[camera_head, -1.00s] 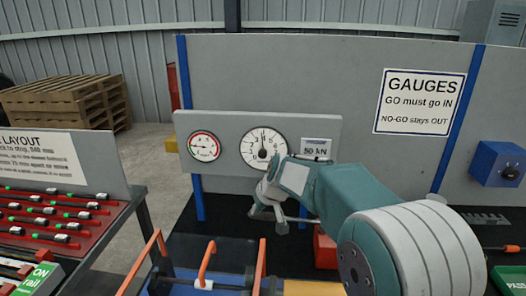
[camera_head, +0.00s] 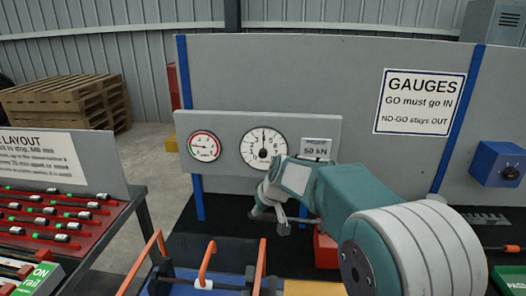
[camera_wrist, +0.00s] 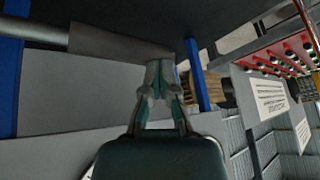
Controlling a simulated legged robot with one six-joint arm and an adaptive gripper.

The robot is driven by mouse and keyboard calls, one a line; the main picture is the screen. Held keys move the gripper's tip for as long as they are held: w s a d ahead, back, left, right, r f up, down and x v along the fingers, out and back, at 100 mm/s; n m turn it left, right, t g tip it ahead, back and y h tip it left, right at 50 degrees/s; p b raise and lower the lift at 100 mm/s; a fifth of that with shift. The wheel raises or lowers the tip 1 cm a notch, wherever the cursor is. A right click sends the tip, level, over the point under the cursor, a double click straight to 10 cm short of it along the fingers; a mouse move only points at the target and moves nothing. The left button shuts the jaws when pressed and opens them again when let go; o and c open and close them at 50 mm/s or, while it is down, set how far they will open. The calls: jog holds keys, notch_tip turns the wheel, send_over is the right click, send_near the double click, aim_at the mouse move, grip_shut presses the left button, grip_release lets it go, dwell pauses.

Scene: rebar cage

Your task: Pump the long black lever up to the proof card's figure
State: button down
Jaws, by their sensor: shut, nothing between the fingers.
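My gripper (camera_head: 268,214) is shut and empty in front of the grey gauge panel, above the dark bench top. In the wrist view its fingertips (camera_wrist: 160,72) meet beside the end of a dark grey cylindrical bar (camera_wrist: 120,42), probably the lever's grip; I cannot tell whether they touch. In the head view my arm hides most of the lever. The large white dial (camera_head: 263,147) has its needle pointing almost straight up. The proof card (camera_head: 317,149) to its right reads 50 kN. A smaller red-rimmed dial (camera_head: 204,146) is on the left.
A red block (camera_head: 326,250) stands on the bench just behind my arm. A rack of red bars (camera_head: 60,222) stands at left, and a blue box (camera_head: 497,164) hangs at right.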

notch_tip(320, 180, up, 10)
jog(key=d, duration=0.2)
jog(key=shift+d+f, duration=0.25)
jog(key=shift+d, duration=0.05)
jog(key=c, duration=0.7)
grip_release()
jog(key=shift+d, duration=0.1)
jog(key=o, duration=0.5)
jog(key=shift+s+d+r+t, duration=0.15)
jog(key=shift+d+t, duration=0.1)
jog(key=shift+t, duration=0.15)
jog(key=shift+o, duration=1)
jog(key=d+r+m+t, duration=0.1)
jog(key=s+d+r+t+h, duration=0.1)
jog(key=t, duration=0.1)
jog(key=s+d+r+m+t, duration=0.1)
jog(key=t, duration=0.1)
jog(key=shift+s+d+r+m, duration=0.15)
jog(key=shift+s+d+m, duration=0.1)
jog(key=shift+m, duration=0.05)
jog(key=s+r+t+y, duration=0.1)
jog(key=s+r+t, duration=0.3)
jog(key=s+t, duration=0.15)
jog(key=f+x, duration=0.1)
jog(key=x, duration=0.8)
jog(key=shift+w+a+g, duration=0.25)
jog(key=shift+a+g, duration=0.1)
